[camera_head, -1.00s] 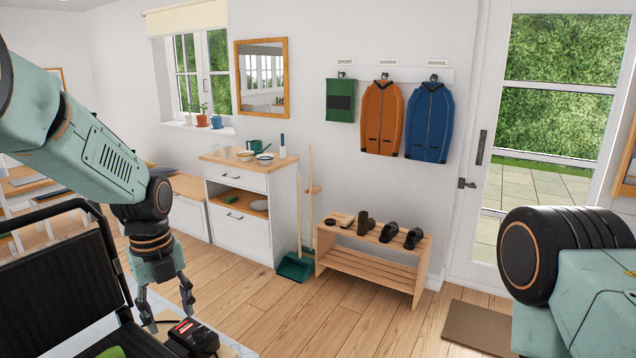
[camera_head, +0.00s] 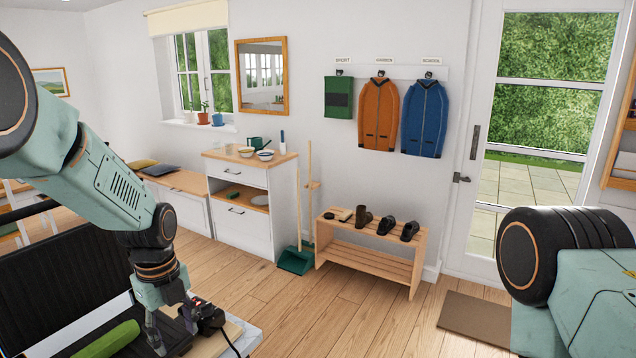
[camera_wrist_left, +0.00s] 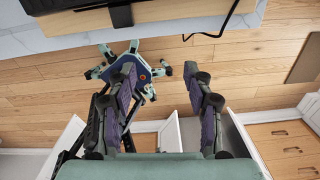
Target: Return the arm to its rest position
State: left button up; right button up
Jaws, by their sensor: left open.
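My left gripper (camera_head: 172,330) hangs low at the lower left of the head view, at the end of my teal left arm. Its fingers are spread with nothing between them. It is beside a small black device (camera_head: 208,316) with a cable, and partly overlaps it in the picture. Whether they touch I cannot tell. In the left wrist view the two fingers (camera_wrist_left: 160,70) stand apart, with wooden floor and part of a teal six-legged body behind them. My right arm shows at the right edge of the head view; its gripper is out of sight.
The device is by a wooden board (camera_head: 222,340) on a pale-edged surface. Beyond are a white cabinet (camera_head: 240,222), a shoe rack (camera_head: 372,248) and a door. The floor between is open.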

pick_arm(q)
jog(key=s+d+f+n, duration=0.3)
jog(key=s+f+n, duration=1)
jog(key=s+f, duration=0.45)
jog(key=s+f+n, duration=0.3)
jog(key=s+n, duration=0.9)
jog(key=s, duration=0.5)
notch_tip(320, 180, down, 21)
jog(key=b, duration=2.1)
jog(key=shift+f, duration=0.15)
pick_arm(e)
notch_tip(320, 180, down, 21)
jog(key=shift+w+f, duration=0.15)
jog(key=shift+w, duration=0.15)
